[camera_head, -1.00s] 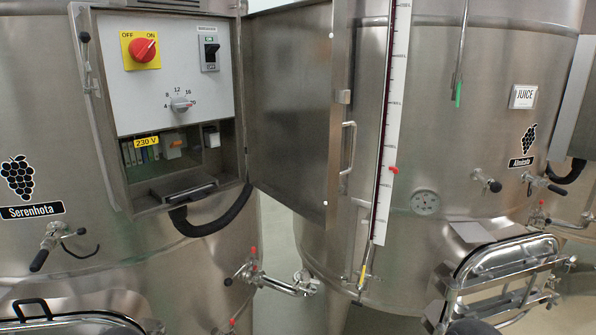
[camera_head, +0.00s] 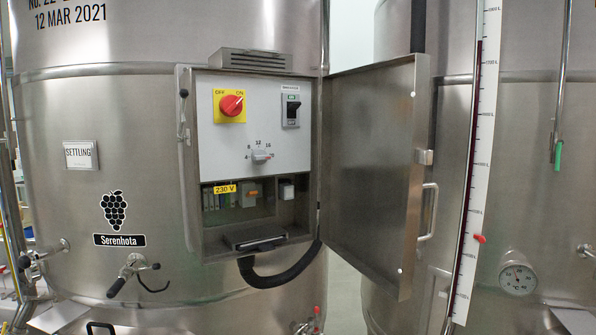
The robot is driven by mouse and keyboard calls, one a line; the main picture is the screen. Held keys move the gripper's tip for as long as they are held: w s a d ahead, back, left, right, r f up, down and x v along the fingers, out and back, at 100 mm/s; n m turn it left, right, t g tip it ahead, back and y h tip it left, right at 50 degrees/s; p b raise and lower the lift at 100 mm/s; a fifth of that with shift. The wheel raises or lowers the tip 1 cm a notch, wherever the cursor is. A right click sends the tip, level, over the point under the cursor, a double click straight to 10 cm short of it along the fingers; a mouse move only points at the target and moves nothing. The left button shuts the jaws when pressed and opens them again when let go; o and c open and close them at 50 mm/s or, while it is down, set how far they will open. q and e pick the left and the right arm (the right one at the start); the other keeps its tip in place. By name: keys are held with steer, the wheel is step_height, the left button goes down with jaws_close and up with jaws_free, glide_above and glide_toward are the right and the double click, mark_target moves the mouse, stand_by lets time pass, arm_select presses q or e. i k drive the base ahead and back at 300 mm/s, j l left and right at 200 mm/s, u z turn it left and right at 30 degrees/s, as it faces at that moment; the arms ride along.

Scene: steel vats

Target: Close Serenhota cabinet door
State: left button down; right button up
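The Serenhota vat (camera_head: 80,130) fills the left and middle of the head view, with a grape sign and the name Serenhota (camera_head: 119,240) on it. Its electrical cabinet (camera_head: 196,140) is mounted on the vat's front. The cabinet door (camera_head: 365,160) stands wide open, hinged on the cabinet's right side and swung out to the right. A handle (camera_head: 429,212) and a latch (camera_head: 424,157) show at the door's free edge. Inside are a red rotary switch (camera_head: 232,105), a black switch (camera_head: 291,108) and a grey dial (camera_head: 261,156). Neither gripper is in view.
A second steel vat (camera_head: 520,200) stands behind and to the right of the door, with a level scale (camera_head: 477,150) and a round gauge (camera_head: 518,279). A black cable (camera_head: 285,277) loops below the cabinet. A tap (camera_head: 132,270) juts from the Serenhota vat at lower left.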

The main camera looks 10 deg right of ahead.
mark_target(374, 155)
steer(key=i+l+u, duration=0.15)
steer(key=l+u, duration=0.25)
steer(key=l, duration=0.15)
steer(key=i+l+u, duration=0.1)
steer(key=l+u, duration=0.25)
steer(key=l, duration=0.2)
steer(key=l+u, duration=0.4)
steer(key=l, duration=1.15)
